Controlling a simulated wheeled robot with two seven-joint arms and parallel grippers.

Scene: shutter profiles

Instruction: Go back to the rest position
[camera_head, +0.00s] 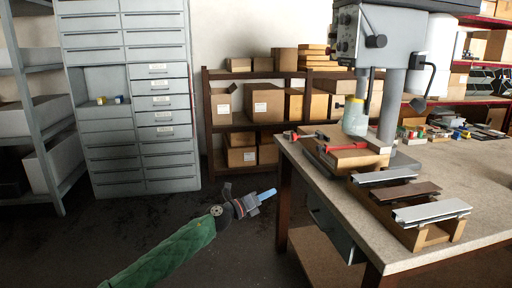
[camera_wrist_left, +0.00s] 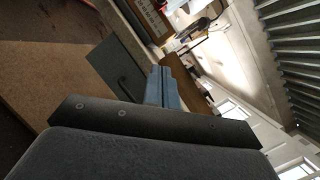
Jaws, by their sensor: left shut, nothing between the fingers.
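My left gripper (camera_head: 266,195) is on the end of the green-sleeved arm that comes in from the lower left in the head view. It is in the air over the dark floor, left of the workbench and apart from it. Its blue fingers are together with nothing between them. In the left wrist view the blue fingers (camera_wrist_left: 163,88) also show closed and empty, with the bench and its drawer behind them. My right gripper is not in either view.
The workbench (camera_head: 462,196) stands at the right with a drill press (camera_head: 362,40), a red clamp (camera_head: 346,148) and three shutter profiles (camera_head: 432,211) on a wooden rack. Shelves with boxes (camera_head: 262,102) and a grey drawer cabinet (camera_head: 165,100) stand behind. The floor at the left is clear.

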